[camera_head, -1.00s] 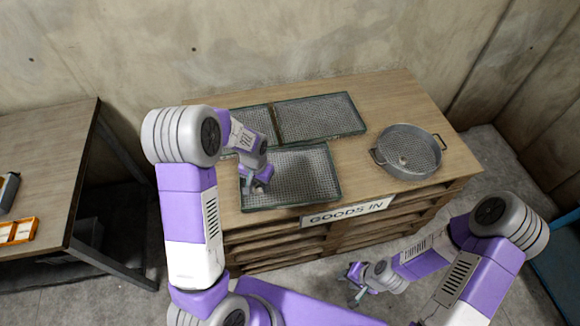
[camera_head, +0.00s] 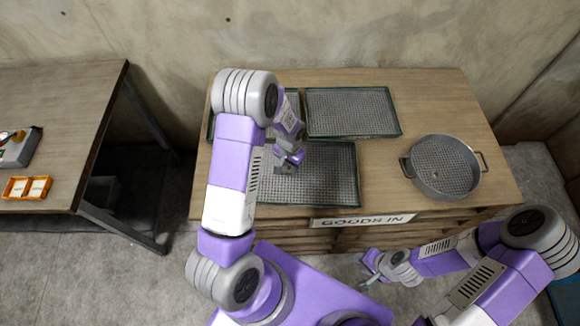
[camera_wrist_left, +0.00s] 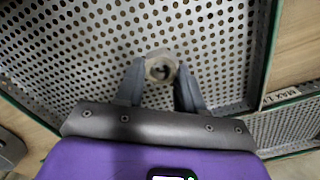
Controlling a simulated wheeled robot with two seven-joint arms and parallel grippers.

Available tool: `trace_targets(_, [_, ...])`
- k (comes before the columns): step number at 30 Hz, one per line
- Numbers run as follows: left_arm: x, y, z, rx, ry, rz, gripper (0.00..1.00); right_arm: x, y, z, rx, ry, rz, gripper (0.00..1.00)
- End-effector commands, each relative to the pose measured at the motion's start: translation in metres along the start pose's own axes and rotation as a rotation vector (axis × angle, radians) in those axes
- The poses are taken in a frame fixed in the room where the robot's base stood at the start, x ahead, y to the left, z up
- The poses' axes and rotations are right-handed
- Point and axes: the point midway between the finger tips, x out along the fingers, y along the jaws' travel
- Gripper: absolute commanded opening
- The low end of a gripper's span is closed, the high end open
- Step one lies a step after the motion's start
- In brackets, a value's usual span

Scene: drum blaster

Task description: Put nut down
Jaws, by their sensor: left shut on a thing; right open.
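My left gripper (camera_head: 289,165) is over the left part of the front mesh tray (camera_head: 335,188) on the wooden bench. In the left wrist view, the gripper's two fingers (camera_wrist_left: 160,80) are shut on a round metal nut (camera_wrist_left: 161,67) with a dark hole. Behind the nut is the perforated floor of a tray (camera_wrist_left: 85,50). I cannot tell whether the nut touches that floor. My right gripper (camera_head: 371,270) is open and empty, low in front of the bench.
A second mesh tray (camera_head: 352,110) lies behind the front one; another at back left is mostly hidden by my left arm. A round two-handled sieve (camera_head: 445,168) stands at the right. A "GOODS IN" sign (camera_head: 362,220) is on the bench front. Another table (camera_head: 60,110) stands at left.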

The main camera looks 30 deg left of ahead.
Motion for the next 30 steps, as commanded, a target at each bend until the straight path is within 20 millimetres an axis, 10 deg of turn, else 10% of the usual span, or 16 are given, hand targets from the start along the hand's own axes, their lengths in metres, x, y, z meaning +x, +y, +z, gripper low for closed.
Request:
trace_targets(13, [0.0175, 0.0002, -0.0004, 0.000, 0.001, 0.000, 0.05, 0.0057, 0.0020, -0.0004, 0.000, 0.000, 0.000, 0.40])
trace_targets(14, [0.0178, 0.0002, -0.0002, 0.000, 0.001, 0.000, 0.39, 0.0058, 0.0021, -0.0005, 0.000, 0.000, 0.000, 0.40])
trace_targets(18, [0.0166, 0.0002, -0.0002, 0.000, 0.001, 0.000, 0.61, 0.0048, 0.0017, -0.0004, 0.000, 0.000, 0.000, 0.40])
trace_targets(30, [0.0109, 0.0001, -0.0003, 0.000, 0.001, 0.000, 0.63, 0.0005, 0.0002, -0.0002, 0.000, 0.000, 0.000, 0.40])
